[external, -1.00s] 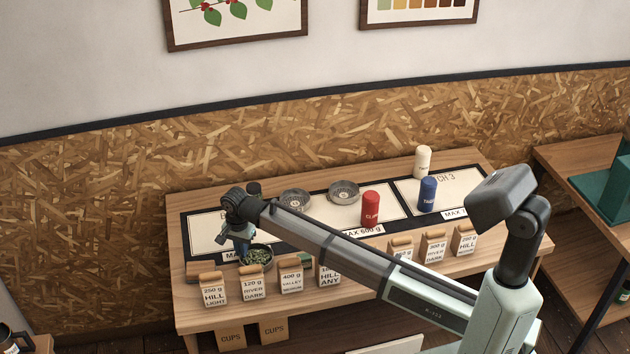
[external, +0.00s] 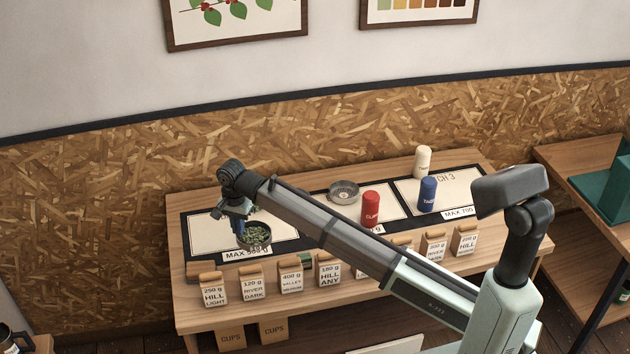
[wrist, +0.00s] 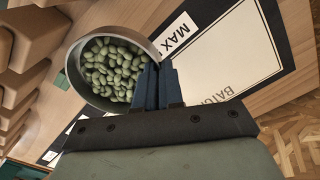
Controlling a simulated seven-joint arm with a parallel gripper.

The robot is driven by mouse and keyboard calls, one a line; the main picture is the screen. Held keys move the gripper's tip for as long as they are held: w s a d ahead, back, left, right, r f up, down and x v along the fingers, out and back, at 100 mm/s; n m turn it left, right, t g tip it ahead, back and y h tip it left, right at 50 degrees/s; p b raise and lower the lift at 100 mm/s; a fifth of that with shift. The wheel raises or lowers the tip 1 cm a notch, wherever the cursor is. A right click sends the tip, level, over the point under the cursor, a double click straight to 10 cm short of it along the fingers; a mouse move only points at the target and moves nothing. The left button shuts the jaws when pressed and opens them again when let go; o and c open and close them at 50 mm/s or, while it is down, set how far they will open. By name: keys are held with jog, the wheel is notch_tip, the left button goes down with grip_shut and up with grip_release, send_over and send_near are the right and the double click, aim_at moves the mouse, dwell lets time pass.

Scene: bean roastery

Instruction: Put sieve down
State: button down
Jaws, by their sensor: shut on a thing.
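The sieve (external: 241,247) is a round metal pan filled with green beans. It also shows in the wrist view (wrist: 75,82), where the bean-filled inside faces the camera. My gripper (external: 243,222) is shut on its rim; in the wrist view the blue fingers (wrist: 158,88) pinch the wall at its right. The sieve is over the front edge of the left batch card (external: 205,229), near the label that starts with MAX. I cannot tell whether its bottom touches the card. A second round metal sieve (external: 343,190) stands on the middle card.
Several labelled bean bags (external: 214,289) line the table's front edge, close to the sieve. Red (external: 370,209), blue (external: 427,194) and cream (external: 422,161) canisters stand to the right. The left card's far left part is clear.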

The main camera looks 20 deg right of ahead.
jog(key=w+d+m, duration=0.2)
jog(key=w+d, duration=0.7)
jog(key=d, duration=0.4)
jog(key=w+d+m, duration=0.2)
jog(key=w+d, duration=0.7)
jog(key=d, duration=0.4)
jog(key=w+d+m, duration=0.1)
jog(key=w+d, duration=0.2)
jog(key=d, duration=0.7)
jog(key=w+d+m, duration=0.2)
jog(key=w+d, duration=0.1)
jog(key=d, duration=0.7)
jog(key=w+d+m, duration=0.1)
jog(key=w+d, duration=0.2)
jog(key=d, duration=0.6)
jog(key=shift+s+f, duration=0.15)
jog(key=shift+f, duration=2.25)
jog(key=shift+s+f, duration=0.1)
jog(key=shift+f, duration=2.3)
jog(key=shift+f, duration=0.1)
jog(key=c, duration=1.3)
grip_release()
jog(key=shift+o, duration=0.2)
notch_tip(320, 180, up, 12)
